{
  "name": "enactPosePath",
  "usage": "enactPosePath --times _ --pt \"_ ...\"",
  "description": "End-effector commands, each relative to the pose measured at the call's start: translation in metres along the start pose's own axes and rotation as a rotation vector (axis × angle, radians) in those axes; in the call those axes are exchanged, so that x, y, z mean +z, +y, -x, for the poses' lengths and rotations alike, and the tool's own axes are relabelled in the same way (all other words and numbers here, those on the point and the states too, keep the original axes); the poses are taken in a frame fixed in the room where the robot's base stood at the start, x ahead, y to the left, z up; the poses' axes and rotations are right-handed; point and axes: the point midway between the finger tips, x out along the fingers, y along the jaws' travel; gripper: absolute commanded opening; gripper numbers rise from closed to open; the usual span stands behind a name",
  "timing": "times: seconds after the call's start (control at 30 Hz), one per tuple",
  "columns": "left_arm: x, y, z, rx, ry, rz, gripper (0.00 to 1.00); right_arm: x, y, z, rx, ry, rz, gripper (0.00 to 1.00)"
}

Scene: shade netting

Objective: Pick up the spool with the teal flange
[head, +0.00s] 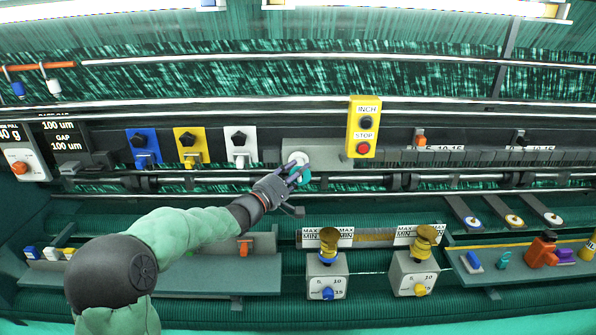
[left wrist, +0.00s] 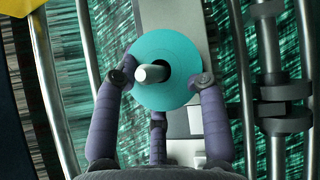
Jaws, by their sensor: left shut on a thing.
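The spool with the teal flange (head: 305,178) is at the grey plate in the middle of the machine. In the left wrist view its teal disc (left wrist: 178,88) faces the camera, with a pale round pin end at its centre. My left gripper (head: 297,172) is shut on this spool; its purple fingers (left wrist: 162,85) reach around the disc from both sides, with another finger below. The head view also shows a white round part beside the fingers. Whether the spool is clear of the plate I cannot tell. My right gripper is not in view.
A yellow INCH/STOP box (head: 364,127) stands just right of the spool. Blue (head: 144,143), yellow (head: 190,143) and white (head: 240,143) plates with black knobs are to the left. Metal rails (head: 400,195) run across below. Shelves with small parts are in front.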

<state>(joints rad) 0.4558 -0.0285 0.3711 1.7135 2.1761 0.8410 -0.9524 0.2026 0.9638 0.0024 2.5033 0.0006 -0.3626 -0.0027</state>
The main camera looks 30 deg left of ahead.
Motion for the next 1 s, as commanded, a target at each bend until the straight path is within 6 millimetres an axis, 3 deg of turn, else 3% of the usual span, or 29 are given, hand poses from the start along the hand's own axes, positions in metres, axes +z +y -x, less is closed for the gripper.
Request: enactPosePath --times 0.27,1.0 --pt "0.003 0.003 0.003 0.002 0.0 -0.001 0.0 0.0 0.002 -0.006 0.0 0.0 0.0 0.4" --pt "0.061 0.002 0.068 0.002 0.0 -0.001 0.0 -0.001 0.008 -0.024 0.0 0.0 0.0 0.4"
